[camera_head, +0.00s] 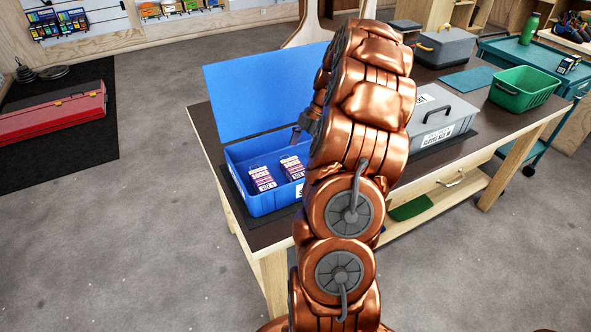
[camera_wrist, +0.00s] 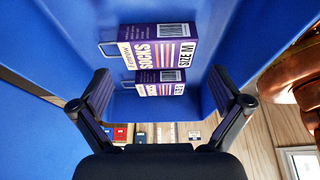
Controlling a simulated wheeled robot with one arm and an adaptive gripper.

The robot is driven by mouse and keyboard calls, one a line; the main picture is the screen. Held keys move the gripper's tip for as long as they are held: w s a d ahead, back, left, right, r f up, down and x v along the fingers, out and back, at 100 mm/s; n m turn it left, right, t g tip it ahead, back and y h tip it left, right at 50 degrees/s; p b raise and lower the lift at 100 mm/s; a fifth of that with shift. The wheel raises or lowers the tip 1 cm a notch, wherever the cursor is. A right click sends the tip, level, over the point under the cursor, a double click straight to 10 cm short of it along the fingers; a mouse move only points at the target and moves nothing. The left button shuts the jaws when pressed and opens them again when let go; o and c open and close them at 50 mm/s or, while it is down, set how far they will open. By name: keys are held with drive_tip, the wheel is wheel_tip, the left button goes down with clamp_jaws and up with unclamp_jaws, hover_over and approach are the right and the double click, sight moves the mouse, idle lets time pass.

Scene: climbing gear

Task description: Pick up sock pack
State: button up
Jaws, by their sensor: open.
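Two purple and white sock packs stand in a blue box (camera_head: 262,204) with its lid raised. In the head view the left pack (camera_head: 260,179) and the right pack (camera_head: 292,168) are side by side. In the wrist view one pack (camera_wrist: 160,52) reads "SOCKS SIZE M", and the other pack (camera_wrist: 158,84) shows beyond it. My gripper (camera_wrist: 160,80) is open and empty, with its fingers spread to either side of the packs in the picture and apart from them. In the head view my arm hides most of the gripper and the box's right part.
The box stands on a dark-topped workbench (camera_head: 246,237); its raised blue lid (camera_head: 262,92) is behind it. A grey case (camera_head: 440,115) lies right of my arm. A green bin (camera_head: 523,92) and a teal cart (camera_head: 565,80) are farther right.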

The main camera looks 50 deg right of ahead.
sight(295, 168)
drive_tip(key=shift+p+x, duration=0.9)
drive_tip(key=shift+x, duration=1.75)
drive_tip(key=shift+w+r, duration=0.1)
drive_tip(key=c, duration=0.8)
